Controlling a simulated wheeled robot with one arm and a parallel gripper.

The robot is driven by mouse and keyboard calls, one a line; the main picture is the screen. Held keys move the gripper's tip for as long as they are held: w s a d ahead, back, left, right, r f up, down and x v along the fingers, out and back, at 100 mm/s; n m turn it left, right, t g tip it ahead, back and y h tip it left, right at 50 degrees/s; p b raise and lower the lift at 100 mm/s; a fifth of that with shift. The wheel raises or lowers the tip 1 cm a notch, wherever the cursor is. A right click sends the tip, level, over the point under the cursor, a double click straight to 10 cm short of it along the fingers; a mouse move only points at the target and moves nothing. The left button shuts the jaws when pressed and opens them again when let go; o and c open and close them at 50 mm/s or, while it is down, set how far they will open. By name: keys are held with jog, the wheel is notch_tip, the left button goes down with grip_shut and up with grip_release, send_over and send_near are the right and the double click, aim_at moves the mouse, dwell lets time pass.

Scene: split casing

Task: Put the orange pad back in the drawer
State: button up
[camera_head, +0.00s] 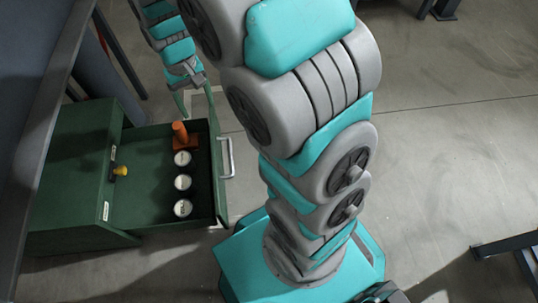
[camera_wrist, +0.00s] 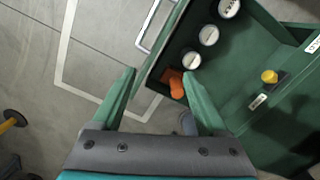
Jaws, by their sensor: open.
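The orange pad (camera_head: 187,141), a flat base with an upright round grip, stands inside the open green drawer (camera_head: 202,200) at its far end. In the wrist view the orange pad (camera_wrist: 175,82) shows between my two fingers, nearer the right one, in the drawer's corner. My gripper (camera_head: 196,102) is open and empty at the far end of the drawer. In the wrist view my gripper (camera_wrist: 160,72) has its green fingers spread wide. Contact between a finger and the drawer wall cannot be made out.
Three round white-topped pieces (camera_head: 182,183) stand in a row in the drawer beside the pad. The drawer has a pale bar handle (camera_head: 227,158). The green cabinet (camera_head: 75,150) carries a yellow knob (camera_head: 121,171). A dark edge runs along the left.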

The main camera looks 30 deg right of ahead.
jog(key=s+d+r, duration=0.1)
jog(key=s+r, duration=0.1)
jog(key=s, duration=0.7)
jog(key=s+d+r, duration=0.2)
jog(key=s+r, duration=0.1)
jog(key=s, duration=0.6)
jog(key=s+d+r+g, duration=0.1)
jog(key=s+d+r, duration=0.1)
jog(key=s, duration=0.7)
jog(key=shift+r, duration=0.65)
